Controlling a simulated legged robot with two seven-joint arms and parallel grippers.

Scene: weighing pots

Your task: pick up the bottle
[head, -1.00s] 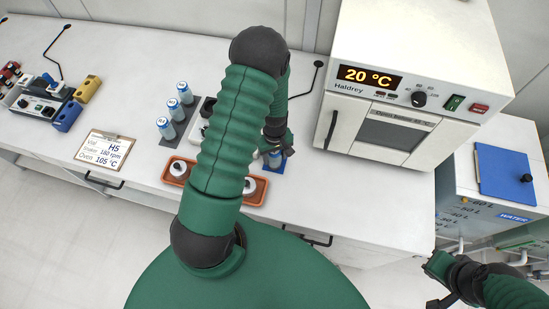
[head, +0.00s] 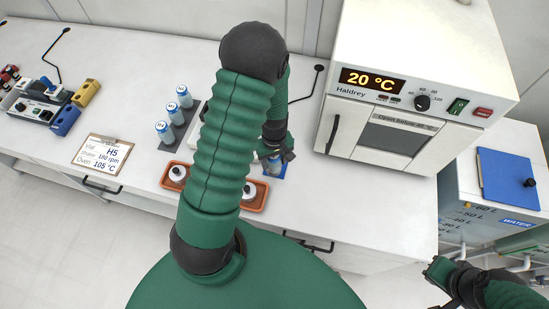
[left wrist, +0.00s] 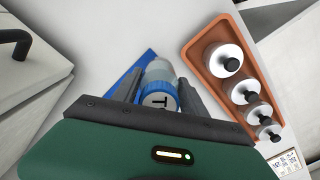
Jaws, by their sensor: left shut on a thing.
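The bottle (left wrist: 158,73), clear with a blue band and a cap marked T, stands between the two fingers of my left gripper (left wrist: 155,92) in the left wrist view. My left gripper is shut on it. In the head view the left gripper (head: 274,152) is at the bottle (head: 275,166), over a blue mat (head: 282,172), partly hidden by my arm. The mat also shows in the left wrist view (left wrist: 124,82). My right gripper (head: 438,285) is at the lower right, away from the bench; its jaws are too unclear to judge.
An orange tray (left wrist: 196,52) with several white, black-knobbed pots lies beside the bottle. Several blue-banded vials (head: 174,117) stand in a dark rack to the left. The oven (head: 400,125) is close on the right. A clipboard (head: 102,151) lies at the front left.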

